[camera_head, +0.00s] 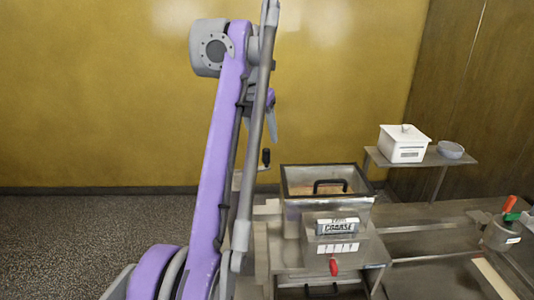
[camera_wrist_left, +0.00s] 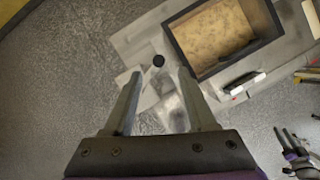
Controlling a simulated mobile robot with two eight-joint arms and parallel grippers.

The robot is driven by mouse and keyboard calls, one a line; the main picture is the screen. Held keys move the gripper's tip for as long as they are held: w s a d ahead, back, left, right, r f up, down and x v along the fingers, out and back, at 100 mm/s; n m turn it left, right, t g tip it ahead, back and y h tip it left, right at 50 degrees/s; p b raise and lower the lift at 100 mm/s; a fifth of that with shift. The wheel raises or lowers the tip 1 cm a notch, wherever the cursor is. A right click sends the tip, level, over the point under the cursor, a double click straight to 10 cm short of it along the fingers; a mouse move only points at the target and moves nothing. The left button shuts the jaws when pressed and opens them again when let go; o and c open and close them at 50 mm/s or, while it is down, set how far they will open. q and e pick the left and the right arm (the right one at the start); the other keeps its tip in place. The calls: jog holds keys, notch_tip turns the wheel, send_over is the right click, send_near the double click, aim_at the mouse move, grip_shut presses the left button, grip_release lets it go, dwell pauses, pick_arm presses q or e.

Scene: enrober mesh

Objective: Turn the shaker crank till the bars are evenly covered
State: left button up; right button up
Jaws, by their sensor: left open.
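The shaker (camera_head: 290,222) is a steel box with a black rim and a "COARSE" label, right of centre in the head view. Its open top shows tan, speckled contents in the left wrist view (camera_wrist_left: 215,38). A black crank knob (camera_head: 266,157) stands upright at the shaker's left side; in the left wrist view the knob (camera_wrist_left: 158,60) appears as a black disc. My left gripper (camera_head: 271,122) is above the knob, open and empty; its fingertips (camera_wrist_left: 159,76) appear on either side of the knob, apart from it. No bars can be made out.
A white lidded box (camera_head: 404,148) and a bowl (camera_head: 451,150) sit on a shelf at the back right. A red knob (camera_head: 334,266) is on the shaker's front. A steel pot (camera_head: 499,236) with red and green handles stands at right. The floor at left is clear.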

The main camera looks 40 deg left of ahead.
aim_at(266, 150)
pick_arm(q)
jog(key=x, duration=0.2)
jog(key=b+x, duration=0.1)
jog(key=x, duration=0.3)
jog(key=shift+s+a+f+b, duration=0.1)
jog(key=shift+s+f+b, duration=0.05)
jog(key=shift+f+b, duration=0.25)
jog(key=shift+f, duration=0.3)
jog(key=shift+w+f, duration=0.25)
jog(key=shift+w, duration=0.25)
grip_shut()
pick_arm(e)
jog(key=s+f, duration=0.1)
jog(key=f, duration=0.1)
jog(key=s+f, duration=0.1)
jog(key=shift+s+f, duration=0.1)
jog(key=shift+f, duration=0.3)
